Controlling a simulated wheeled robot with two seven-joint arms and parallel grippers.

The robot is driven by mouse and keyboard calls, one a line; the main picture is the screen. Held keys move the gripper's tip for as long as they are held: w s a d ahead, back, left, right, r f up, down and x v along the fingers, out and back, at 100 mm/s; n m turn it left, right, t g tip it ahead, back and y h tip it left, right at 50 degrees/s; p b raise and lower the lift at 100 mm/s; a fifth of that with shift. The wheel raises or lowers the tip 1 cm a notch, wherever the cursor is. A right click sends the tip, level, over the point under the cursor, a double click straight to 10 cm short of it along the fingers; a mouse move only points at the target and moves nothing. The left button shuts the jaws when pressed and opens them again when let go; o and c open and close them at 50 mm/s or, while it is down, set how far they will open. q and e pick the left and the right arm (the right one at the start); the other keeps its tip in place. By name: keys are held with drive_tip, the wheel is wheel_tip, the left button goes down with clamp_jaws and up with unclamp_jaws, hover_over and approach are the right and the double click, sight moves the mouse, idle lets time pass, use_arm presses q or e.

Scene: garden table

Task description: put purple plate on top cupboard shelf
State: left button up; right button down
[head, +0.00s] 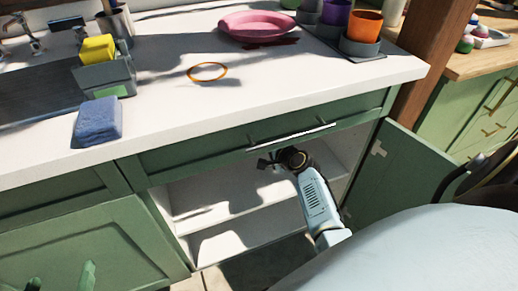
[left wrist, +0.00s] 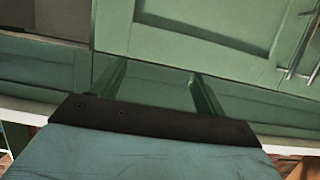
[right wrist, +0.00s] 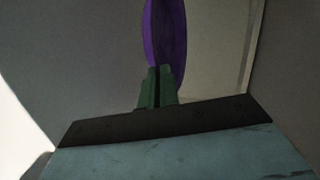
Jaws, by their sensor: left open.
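The purple plate (right wrist: 168,42) shows in the right wrist view, seen nearly edge-on as it stands upright. My right gripper (right wrist: 157,72) is shut on its lower edge there. In the head view my right arm reaches into the open green cupboard, and the gripper and plate are hidden behind the drawer front. The cupboard's white shelf (head: 245,197) shows below the arm. My left gripper (head: 60,279) is at the lower left before a closed green door. Its two fingers are apart and empty, also in the left wrist view (left wrist: 160,90).
The cupboard door (head: 398,180) stands open at the right. A drawer front with a handle runs above the opening. On the counter (head: 180,110) are a pink plate (head: 240,20), an orange ring (head: 192,71), a blue sponge (head: 97,120) and an orange cup (head: 364,26).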

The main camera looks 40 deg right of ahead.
wheel_tip(320, 180, down, 2)
drive_tip(key=shift+f+b, duration=0.1)
drive_tip(key=shift+b, duration=0.55)
wheel_tip(320, 180, down, 2)
drive_tip(key=shift+w+f+b, duration=0.1)
drive_tip(key=shift+b, duration=0.75)
drive_tip(key=shift+f, duration=0.2)
drive_tip(key=shift+f+b, duration=0.35)
drive_tip(key=shift+b, duration=0.05)
wheel_tip(320, 180, down, 2)
drive_tip(key=shift+f+b, duration=0.2)
drive_tip(key=shift+b, duration=0.65)
use_arm(q)
drive_tip(key=s+r+t+h, duration=0.1)
drive_tip(key=r+t+h, duration=0.1)
drive_tip(key=r+t, duration=0.4)
drive_tip(key=s+d+r+t+h, duration=0.1)
drive_tip(key=s+r+t+h, duration=0.1)
drive_tip(key=r+t, duration=0.4)
drive_tip(key=shift+d+r+t, duration=0.25)
drive_tip(key=shift+r+t, duration=0.15)
drive_tip(key=shift+r, duration=1.05)
use_arm(e)
drive_tip(key=shift+f, duration=0.15)
use_arm(q)
drive_tip(key=shift+s, duration=0.1)
use_arm(e)
drive_tip(key=shift+f, duration=0.1)
